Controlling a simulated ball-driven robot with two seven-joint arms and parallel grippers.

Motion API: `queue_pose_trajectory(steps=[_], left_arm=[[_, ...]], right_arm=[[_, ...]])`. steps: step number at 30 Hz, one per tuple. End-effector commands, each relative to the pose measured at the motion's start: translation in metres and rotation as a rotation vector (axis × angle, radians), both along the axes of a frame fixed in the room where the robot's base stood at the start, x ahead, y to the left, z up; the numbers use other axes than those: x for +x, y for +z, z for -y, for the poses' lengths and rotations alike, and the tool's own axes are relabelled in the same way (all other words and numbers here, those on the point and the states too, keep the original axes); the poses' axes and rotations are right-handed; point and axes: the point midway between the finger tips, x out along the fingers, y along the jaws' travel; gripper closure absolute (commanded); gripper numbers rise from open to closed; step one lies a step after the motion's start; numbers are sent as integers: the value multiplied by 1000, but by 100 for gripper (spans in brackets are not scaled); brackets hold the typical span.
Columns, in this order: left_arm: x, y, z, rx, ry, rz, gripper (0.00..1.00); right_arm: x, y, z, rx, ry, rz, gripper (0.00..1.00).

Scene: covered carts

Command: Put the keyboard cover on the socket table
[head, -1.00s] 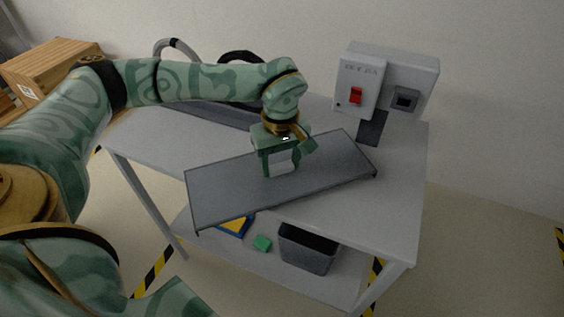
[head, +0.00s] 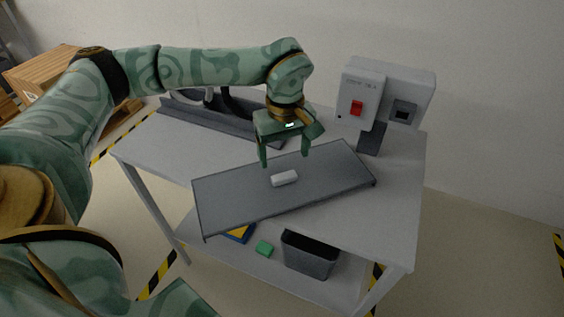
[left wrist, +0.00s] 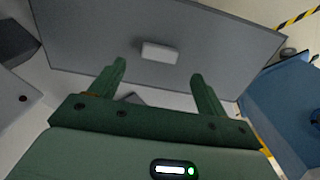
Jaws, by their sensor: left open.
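The keyboard cover, a flat dark grey panel (head: 235,195), lies across the front part of the grey table (head: 150,150), its near left corner jutting past the table's front edge. A small white handle (head: 284,178) sits at its middle. My left gripper (head: 285,160) is open just above the handle, fingers apart and holding nothing. The left wrist view shows the panel (left wrist: 220,35) and handle (left wrist: 160,52) beyond the open fingertips (left wrist: 160,70). A grey box with a red switch and a dark socket (head: 405,111) stands at the table's back right. My right gripper is not in view.
A long dark grey channel (head: 215,122) with black and grey hoses lies along the table's back left. The lower shelf (head: 335,288) bears a dark bin (head: 310,258), a green block (head: 264,248) and a blue-yellow item (head: 240,233). A wooden crate (head: 50,72) stands at left.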

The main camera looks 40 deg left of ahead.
Motion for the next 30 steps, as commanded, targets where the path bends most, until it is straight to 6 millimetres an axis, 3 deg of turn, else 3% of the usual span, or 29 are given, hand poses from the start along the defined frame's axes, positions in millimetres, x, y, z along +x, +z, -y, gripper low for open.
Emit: queue_pose_trajectory(steps=[1,3,9,30], left_arm=[[0,18,0,0,0,7,24],[0,32,0,0,-1,6,24],[0,55,0,0,-1,1,24],[0,57,0,0,-1,-1,24]], right_arm=[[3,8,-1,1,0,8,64],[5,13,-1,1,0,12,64],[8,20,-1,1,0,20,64],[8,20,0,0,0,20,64]])
